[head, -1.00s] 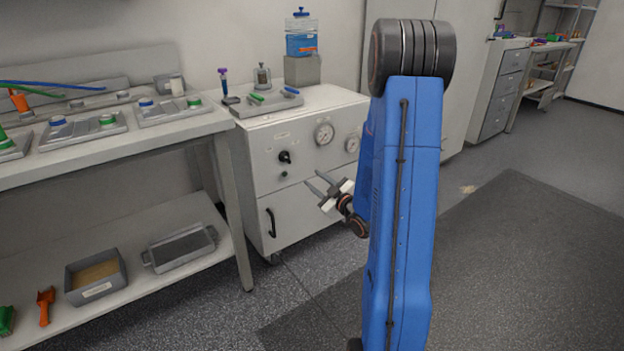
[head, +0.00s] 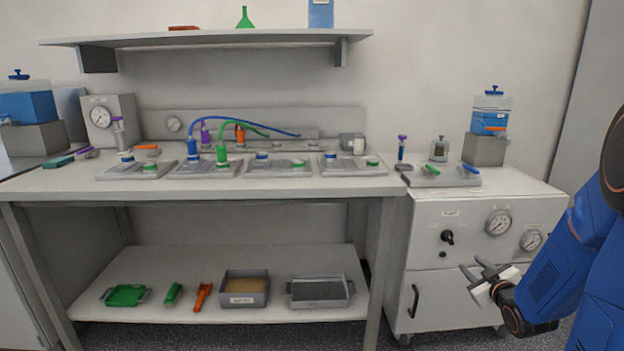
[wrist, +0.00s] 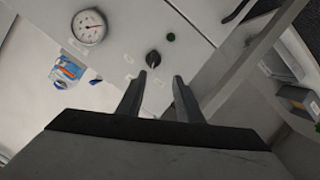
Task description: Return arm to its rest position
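My gripper (head: 478,271) is at the lower right of the head view, in front of the white cabinet (head: 467,294). Its two grey fingers are apart, with nothing between them. The blue links of my arm fill the right edge. In the wrist view the two fingers (wrist: 158,78) stand apart and point toward the cabinet front. The black knob (wrist: 153,59) shows just beyond the fingertips, and a round gauge (wrist: 89,26) is at the upper left. I cannot tell how far the fingertips are from the cabinet.
The bench (head: 215,190) on the left carries several grey plates with green and blue caps. Its lower shelf (head: 150,259) holds trays and scoops. Small tools and a blue-liquid bottle (head: 489,120) stand on the cabinet top. A wall shelf (head: 220,38) hangs above the bench.

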